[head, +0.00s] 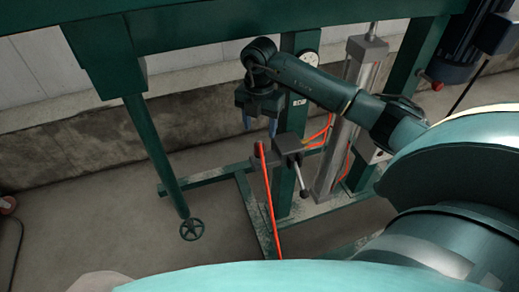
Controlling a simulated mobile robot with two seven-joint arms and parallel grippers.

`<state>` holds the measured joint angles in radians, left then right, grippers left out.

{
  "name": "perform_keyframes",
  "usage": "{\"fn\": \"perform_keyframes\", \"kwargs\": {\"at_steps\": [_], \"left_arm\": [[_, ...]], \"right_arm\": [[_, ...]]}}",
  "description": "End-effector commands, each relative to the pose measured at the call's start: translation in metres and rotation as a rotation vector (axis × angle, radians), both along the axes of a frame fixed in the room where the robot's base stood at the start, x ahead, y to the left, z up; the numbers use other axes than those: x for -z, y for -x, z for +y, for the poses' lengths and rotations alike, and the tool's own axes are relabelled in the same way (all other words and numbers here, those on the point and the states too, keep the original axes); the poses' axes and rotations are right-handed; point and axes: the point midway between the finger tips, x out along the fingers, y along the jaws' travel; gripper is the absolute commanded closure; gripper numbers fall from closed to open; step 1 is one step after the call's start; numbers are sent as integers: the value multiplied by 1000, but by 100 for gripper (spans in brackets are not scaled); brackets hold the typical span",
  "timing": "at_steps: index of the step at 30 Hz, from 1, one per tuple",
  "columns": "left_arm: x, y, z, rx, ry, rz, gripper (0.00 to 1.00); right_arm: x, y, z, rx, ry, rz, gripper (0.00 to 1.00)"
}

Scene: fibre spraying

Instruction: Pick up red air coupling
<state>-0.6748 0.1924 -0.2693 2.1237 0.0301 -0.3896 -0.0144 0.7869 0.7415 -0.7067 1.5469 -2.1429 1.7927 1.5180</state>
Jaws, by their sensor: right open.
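The red air coupling (260,149) appears as the upper end of a red hose, beside a dark grey valve block on the green frame. The hose runs down from it toward the bottom of the head view. My right gripper (260,125) points downward just above the coupling, with two bluish fingers apart and nothing between them. A small gap shows between the fingertips and the coupling. My left gripper is out of view.
A valve block (288,144) with a lever stands right of the coupling. A green post (284,195), a grey cylinder (339,135) and orange hoses are close by. Bare floor lies at left.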

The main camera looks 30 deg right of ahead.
Motion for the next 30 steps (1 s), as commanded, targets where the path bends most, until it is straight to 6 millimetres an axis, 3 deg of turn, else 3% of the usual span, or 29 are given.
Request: {"fn": "perform_keyframes", "kwargs": {"at_steps": [3, 11, 19, 28, 30], "left_arm": [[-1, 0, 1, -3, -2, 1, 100], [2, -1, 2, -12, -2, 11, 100], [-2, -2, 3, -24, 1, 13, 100], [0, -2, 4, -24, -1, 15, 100], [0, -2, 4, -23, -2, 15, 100]], "right_arm": [[21, 0, 1, -2, -3, 2, 46], [41, 0, 1, -2, -3, 1, 46], [79, -1, 0, -4, -5, 1, 46], [87, -2, -1, -4, -4, -2, 46], [87, -2, 0, -4, -4, -2, 50]]}}
